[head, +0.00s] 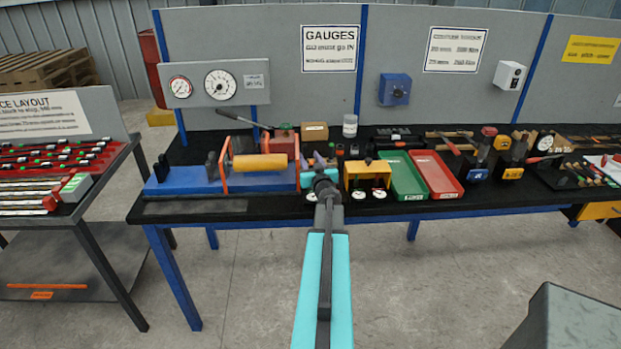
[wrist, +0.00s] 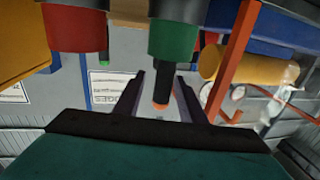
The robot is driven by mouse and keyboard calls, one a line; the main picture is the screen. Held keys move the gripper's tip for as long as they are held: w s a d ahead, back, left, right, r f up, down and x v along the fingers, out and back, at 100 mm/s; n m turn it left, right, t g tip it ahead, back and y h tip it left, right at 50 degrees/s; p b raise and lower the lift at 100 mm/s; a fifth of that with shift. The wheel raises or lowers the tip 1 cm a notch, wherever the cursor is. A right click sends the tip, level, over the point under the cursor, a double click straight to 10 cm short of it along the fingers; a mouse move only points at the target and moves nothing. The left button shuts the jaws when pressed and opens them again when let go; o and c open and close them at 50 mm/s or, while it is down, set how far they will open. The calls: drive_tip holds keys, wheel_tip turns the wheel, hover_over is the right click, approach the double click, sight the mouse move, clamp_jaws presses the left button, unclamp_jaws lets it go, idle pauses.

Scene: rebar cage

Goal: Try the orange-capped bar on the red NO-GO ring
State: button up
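In the wrist view, which looks upside down, the dark bar with an orange cap (wrist: 161,106) lies between the fingers of my gripper (wrist: 161,78). The fingers are apart, with a visible gap on each side of the bar. Its far end meets the dark face of a green cylinder (wrist: 173,38); I cannot tell how deep it sits. A red cylinder (wrist: 76,28), likely the NO-GO ring, is to the left, clear of the fingers. In the head view my gripper (head: 325,161) is over the bench; the bar and ring cannot be made out there.
A yellow stand with dials (head: 368,176) is just right of my gripper, then a green tray (head: 403,176) and a red tray (head: 437,175). On the left is a blue fixture (head: 190,183) with orange posts and a yellow roll (head: 258,162).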

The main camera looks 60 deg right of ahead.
clamp_jaws()
drive_tip(key=shift+r, duration=0.1)
idle(0.3)
wheel_tip(320, 180, up, 10)
drive_tip(key=p, duration=0.1)
drive_tip(key=shift+p, duration=0.35)
idle(0.6)
drive_tip(key=shift+a, duration=0.15)
